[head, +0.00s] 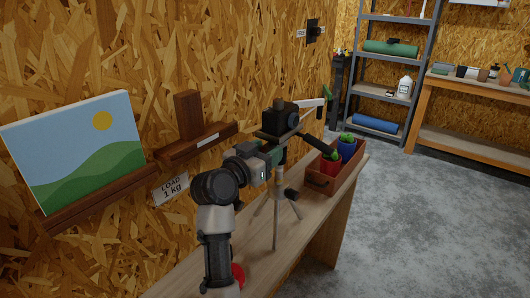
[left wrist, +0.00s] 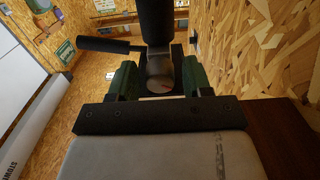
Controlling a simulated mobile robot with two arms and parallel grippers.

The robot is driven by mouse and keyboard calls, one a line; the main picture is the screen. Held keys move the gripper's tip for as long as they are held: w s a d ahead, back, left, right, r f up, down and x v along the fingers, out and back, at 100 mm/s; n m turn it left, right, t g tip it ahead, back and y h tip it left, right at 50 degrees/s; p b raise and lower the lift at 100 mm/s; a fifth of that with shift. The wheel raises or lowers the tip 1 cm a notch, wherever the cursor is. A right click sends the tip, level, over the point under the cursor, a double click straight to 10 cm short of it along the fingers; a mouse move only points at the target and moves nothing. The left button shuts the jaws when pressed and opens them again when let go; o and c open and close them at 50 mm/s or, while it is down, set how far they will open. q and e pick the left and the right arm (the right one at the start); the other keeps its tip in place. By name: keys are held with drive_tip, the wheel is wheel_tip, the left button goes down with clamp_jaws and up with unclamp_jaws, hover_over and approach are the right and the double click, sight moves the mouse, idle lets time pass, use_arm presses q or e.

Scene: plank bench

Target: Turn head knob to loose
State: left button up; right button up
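A tripod (head: 277,222) stands on the plank bench (head: 205,271) with a dark camera (head: 279,118) on its head. A black pan handle (head: 317,143) sticks out to the right; it also shows in the left wrist view (left wrist: 104,45). My left gripper (head: 272,156) is at the tripod head, just under the camera. In the left wrist view my green fingers (left wrist: 160,82) stand on either side of a round grey head knob (left wrist: 160,70) with a red mark. They look open, with narrow dark gaps beside the knob. Contact is not clear. My right gripper is not in view.
A wooden box (head: 320,183) with potted plants stands behind the tripod on the bench. A red round thing (head: 238,274) is partly hidden by my arm. A painting (head: 75,148) and a small wall shelf (head: 199,145) are at the left. Floor at right is clear.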

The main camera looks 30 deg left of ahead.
use_arm(q)
drive_tip(key=c, duration=0.7)
drive_tip(key=shift+r+p, duration=0.1)
drive_tip(key=shift+p, duration=0.25)
drive_tip(key=shift+n+p, duration=0.3)
drive_tip(key=shift+n, duration=0.3)
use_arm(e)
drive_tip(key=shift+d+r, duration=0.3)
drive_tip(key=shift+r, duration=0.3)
use_arm(q)
drive_tip(key=o, duration=0.9)
